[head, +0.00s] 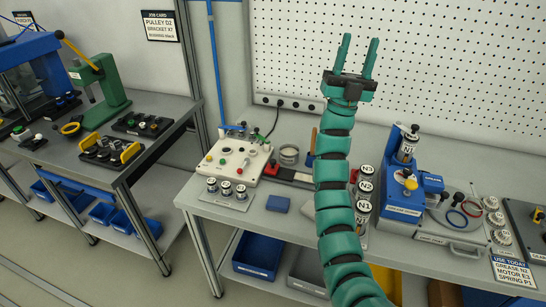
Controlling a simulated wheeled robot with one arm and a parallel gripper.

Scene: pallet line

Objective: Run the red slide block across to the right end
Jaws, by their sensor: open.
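The red slide block (272,168) sits at the left end of a dark slide rail (287,174) on the grey bench. The rail runs right and slightly toward the front, and my arm hides its right part, so I cannot see its right end. My gripper (360,42) is raised high in front of the white pegboard. Its two green fingers point up and stand apart, with nothing between them. It is well above and to the right of the block, not touching it.
A white control panel (237,161) stands left of the block. A blue pad (278,204) lies in front. A round tin (289,154) and an orange-handled tool (313,139) are behind the rail.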

